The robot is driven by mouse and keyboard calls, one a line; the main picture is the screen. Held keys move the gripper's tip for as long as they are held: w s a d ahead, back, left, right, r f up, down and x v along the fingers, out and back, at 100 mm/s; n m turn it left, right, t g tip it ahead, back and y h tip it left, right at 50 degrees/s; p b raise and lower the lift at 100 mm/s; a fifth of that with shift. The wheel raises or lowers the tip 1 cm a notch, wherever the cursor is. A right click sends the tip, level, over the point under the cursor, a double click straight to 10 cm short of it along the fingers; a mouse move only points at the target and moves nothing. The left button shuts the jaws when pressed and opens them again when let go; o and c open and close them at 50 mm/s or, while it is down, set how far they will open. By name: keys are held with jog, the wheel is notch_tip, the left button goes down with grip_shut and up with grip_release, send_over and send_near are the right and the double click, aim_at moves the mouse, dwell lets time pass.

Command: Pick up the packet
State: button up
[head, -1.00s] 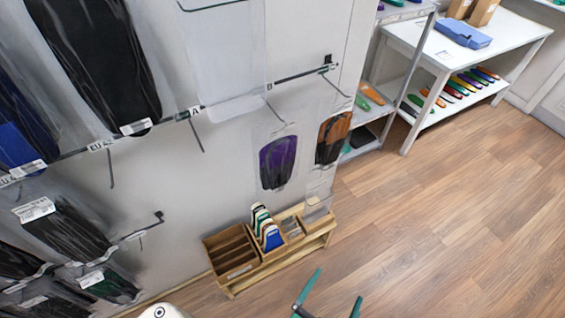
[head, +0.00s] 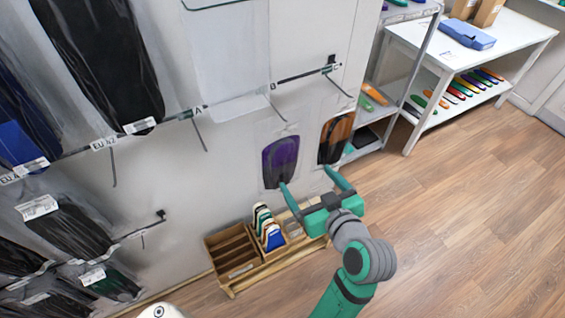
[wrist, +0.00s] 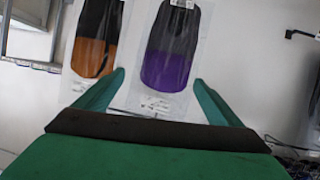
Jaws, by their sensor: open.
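A clear packet with a purple and black insole pair (head: 280,160) hangs on the wall rack in the head view. A similar packet with orange and black insoles (head: 334,138) hangs to its right. My gripper (head: 306,177) is open and empty, raised in front of the wall at the packets' lower ends. Its left finger overlaps the purple packet's lower edge in the head view. In the wrist view the purple packet (wrist: 170,50) lies ahead, mostly between the fingertips (wrist: 159,77), and the orange packet (wrist: 96,40) is beyond the left finger. I cannot tell whether either finger touches a packet.
Hooks and a rail (head: 300,76) carry black packets (head: 98,60) at the left. A wooden holder (head: 232,252) with upright insoles stands on the floor below. A white table (head: 500,45) with a blue case (head: 466,35) is at the back right. Open floor (head: 470,200) lies right.

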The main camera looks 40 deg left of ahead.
jog(key=r+n+g, duration=0.1)
jog(key=r, duration=0.1)
send_near(285, 156)
jog(key=a+f, duration=0.1)
jog(key=a, duration=0.1)
jog(key=shift+n, duration=0.3)
jog(key=shift+w+x, duration=0.2)
jog(key=shift+x, duration=1.15)
jog(key=shift+w+x, duration=0.2)
jog(key=shift+x, duration=1.15)
jog(key=shift+d, duration=0.2)
jog(key=c, duration=1.6)
jog(key=shift+c, duration=0.2)
jog(key=shift+r, duration=0.1)
